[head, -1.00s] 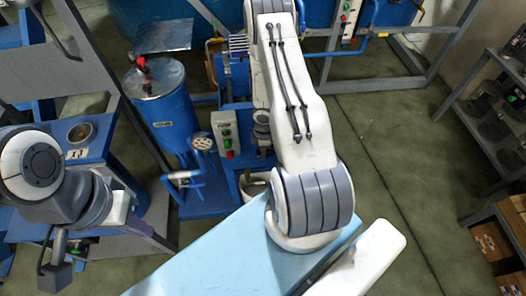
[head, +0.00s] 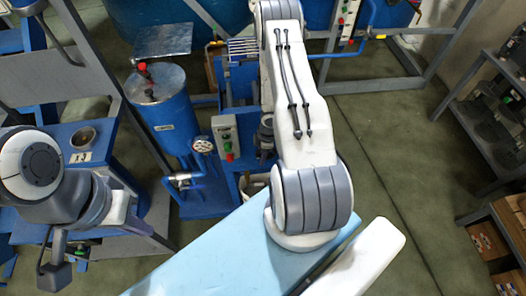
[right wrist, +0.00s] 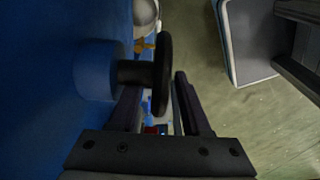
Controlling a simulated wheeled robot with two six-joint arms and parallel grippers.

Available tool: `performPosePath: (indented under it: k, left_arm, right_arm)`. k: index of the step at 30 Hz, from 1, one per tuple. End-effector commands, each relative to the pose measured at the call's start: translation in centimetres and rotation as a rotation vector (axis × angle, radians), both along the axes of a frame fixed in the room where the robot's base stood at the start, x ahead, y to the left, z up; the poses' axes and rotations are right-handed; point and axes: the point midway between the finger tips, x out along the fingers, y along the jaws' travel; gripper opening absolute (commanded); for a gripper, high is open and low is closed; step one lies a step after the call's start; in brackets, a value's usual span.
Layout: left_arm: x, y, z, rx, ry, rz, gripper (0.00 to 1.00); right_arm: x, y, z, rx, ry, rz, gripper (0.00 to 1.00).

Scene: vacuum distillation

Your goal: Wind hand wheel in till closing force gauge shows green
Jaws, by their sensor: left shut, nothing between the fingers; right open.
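The dark hand wheel (right wrist: 164,60) shows edge-on in the right wrist view, on a short dark shaft from a blue housing (right wrist: 95,70). My right gripper (right wrist: 160,86) is open, its fingers on either side of the wheel's lower rim; I cannot tell whether they touch it. My left gripper (head: 55,272) is shut and empty at lower left.
A blue cylinder (head: 163,108) with a metal lid stands left of a grey button box (head: 226,138). A blue bench (head: 85,135) lies near my left arm. Shelves (head: 480,120) stand at right. Green floor (head: 385,150) lies open between machine and shelves.

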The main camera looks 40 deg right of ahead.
Motion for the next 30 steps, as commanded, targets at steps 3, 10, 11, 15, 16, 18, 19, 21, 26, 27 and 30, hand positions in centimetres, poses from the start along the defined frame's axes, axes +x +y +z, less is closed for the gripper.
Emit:
performPosePath:
  k: [3,10,11,15,16,18,19,21,26,27,30]
  left_arm:
    - [0.0,0.0,1.0,0.000,0.000,0.000,0.00]
    - [0.0,0.0,3.8,0.000,0.000,0.002,0.00]
    - [0.0,0.0,4.2,0.000,0.000,0.002,0.00]
    - [0.0,0.0,5.5,0.000,0.000,0.003,0.00]
    - [0.0,0.0,5.7,0.000,0.000,0.003,0.00]
    - [0.0,0.0,5.9,0.000,0.000,0.003,0.00]
    - [0.0,0.0,6.0,0.000,0.000,0.003,0.00]
    - [0.0,0.0,6.1,0.000,0.000,0.003,0.00]
    - [0.0,0.0,6.0,0.000,0.000,0.003,0.00]
    - [0.0,0.0,6.0,0.000,0.000,0.003,0.00]
    - [0.0,0.0,6.0,0.000,0.000,0.003,0.00]
  right_arm:
    - [0.0,-0.2,1.7,-0.001,-0.002,0.000,0.47]
    - [-0.4,-0.8,6.6,-0.001,-0.002,0.001,0.47]
    - [-0.5,-0.8,7.2,-0.001,-0.002,-0.001,0.47]
    - [-0.7,-1.1,9.2,0.000,0.000,-0.001,0.47]
    - [-0.7,-1.1,9.5,0.000,0.000,-0.001,0.47]
    - [-0.8,-1.2,9.9,0.001,0.001,-0.001,0.47]
    - [-0.8,-1.2,10.0,0.001,0.001,-0.001,0.47]
    - [-0.9,-1.2,10.2,0.001,0.001,-0.001,0.47]
    - [-0.9,-1.2,10.1,0.001,0.001,-0.001,0.47]
    - [-0.9,-1.2,10.1,0.001,0.001,-0.001,0.47]
    - [-0.8,-1.2,10.1,0.001,0.001,-0.001,0.47]
